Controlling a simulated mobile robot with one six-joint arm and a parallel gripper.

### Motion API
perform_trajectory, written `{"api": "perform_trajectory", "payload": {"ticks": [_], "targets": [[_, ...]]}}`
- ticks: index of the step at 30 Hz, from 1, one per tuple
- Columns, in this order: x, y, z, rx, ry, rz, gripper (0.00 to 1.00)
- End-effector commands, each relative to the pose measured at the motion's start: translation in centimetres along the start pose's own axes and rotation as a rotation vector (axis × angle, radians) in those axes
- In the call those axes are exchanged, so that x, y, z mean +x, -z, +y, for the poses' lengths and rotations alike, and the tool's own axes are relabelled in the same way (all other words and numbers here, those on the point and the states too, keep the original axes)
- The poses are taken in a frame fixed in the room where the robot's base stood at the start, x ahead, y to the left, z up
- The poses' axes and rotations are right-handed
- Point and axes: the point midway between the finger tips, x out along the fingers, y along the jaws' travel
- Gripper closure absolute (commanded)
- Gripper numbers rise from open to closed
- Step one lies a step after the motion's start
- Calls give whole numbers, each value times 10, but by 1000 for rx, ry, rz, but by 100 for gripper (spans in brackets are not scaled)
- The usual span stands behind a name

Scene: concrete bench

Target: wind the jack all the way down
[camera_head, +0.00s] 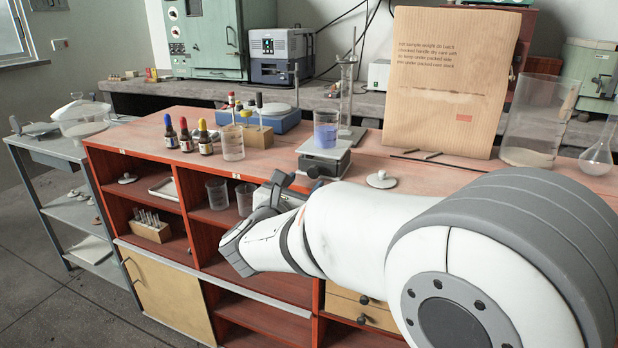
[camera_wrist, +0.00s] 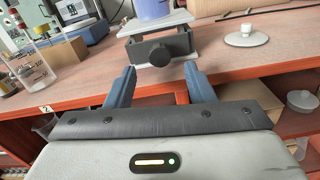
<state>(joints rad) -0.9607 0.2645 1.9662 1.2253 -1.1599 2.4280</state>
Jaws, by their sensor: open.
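The jack (camera_head: 322,162) stands near the front edge of the red bench top, with a pale plate on a dark frame. In the wrist view the jack (camera_wrist: 160,48) shows its round dark knob (camera_wrist: 160,56) facing me. A beaker of blue-violet liquid (camera_head: 326,132) stands on the jack's plate; only its lower part (camera_wrist: 152,8) shows in the wrist view. My gripper (camera_wrist: 158,80) is open, its two blue-grey fingers apart and nothing between them. The fingers are just short of the knob and to either side of it. In the head view my gripper (camera_head: 281,184) is partly hidden by my arm.
A white knobbed lid (camera_head: 381,180) lies right of the jack. An empty beaker (camera_head: 232,143) and dropper bottles (camera_head: 186,135) stand to the left. A burette stand (camera_head: 349,100) is close behind. A cardboard sheet (camera_head: 447,75) stands at the back right.

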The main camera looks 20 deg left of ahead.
Motion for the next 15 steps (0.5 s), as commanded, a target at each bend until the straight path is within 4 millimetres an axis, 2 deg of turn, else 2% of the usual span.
{"api": "perform_trajectory", "payload": {"ticks": [6, 10, 15], "targets": [[34, 0, 0, -1, 2, -1, 51], [45, 1, 0, -2, 0, 1, 51], [49, 0, 0, -3, -1, 1, 51]]}}
